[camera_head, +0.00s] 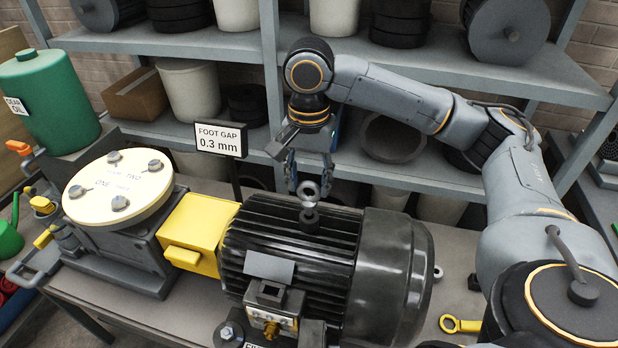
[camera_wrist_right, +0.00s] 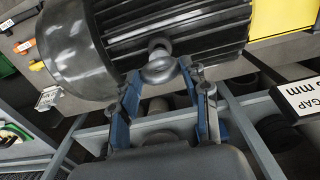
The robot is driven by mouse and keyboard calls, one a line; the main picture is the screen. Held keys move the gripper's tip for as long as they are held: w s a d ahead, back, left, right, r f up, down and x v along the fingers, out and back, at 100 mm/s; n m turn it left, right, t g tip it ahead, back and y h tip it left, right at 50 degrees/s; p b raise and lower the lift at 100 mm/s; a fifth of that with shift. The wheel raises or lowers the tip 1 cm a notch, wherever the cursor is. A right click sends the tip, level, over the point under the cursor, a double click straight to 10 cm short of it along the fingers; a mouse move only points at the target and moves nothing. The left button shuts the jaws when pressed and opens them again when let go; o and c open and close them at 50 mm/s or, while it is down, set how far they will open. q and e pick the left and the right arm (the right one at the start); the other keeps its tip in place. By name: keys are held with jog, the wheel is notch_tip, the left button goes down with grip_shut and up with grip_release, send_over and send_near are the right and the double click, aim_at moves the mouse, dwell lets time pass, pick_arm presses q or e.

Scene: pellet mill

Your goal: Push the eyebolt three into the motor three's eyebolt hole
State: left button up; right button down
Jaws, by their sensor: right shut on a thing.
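The eyebolt (camera_head: 309,190) is a small grey metal ring at the top of the motor. My right gripper (camera_head: 308,182) reaches down from above and behind and is shut on it. In the right wrist view, the ring (camera_wrist_right: 160,69) lies between the fingertips (camera_wrist_right: 160,78). The black ribbed motor (camera_head: 330,240) stands on the bench. Its dark round boss (camera_head: 309,217) is directly below the ring. The hole is hidden, and I cannot tell how far the shank is inside it. My left gripper is out of view.
A yellow box-shaped guard (camera_head: 198,234) joins the motor to a machine with a cream round cover (camera_head: 118,188). A "FOOT GAP 0.3 mm" sign (camera_head: 221,140) stands behind. Shelves (camera_head: 160,44) with buckets rise at the back. A yellow wrench (camera_head: 460,324) lies at the right.

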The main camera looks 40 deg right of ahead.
aim_at(309, 200)
jog(key=shift+f, duration=1.75)
dwell(2.1)
dwell(0.3)
jog(key=shift+c, duration=0.5)
grip_release()
jog(key=shift+r, duration=3.5)
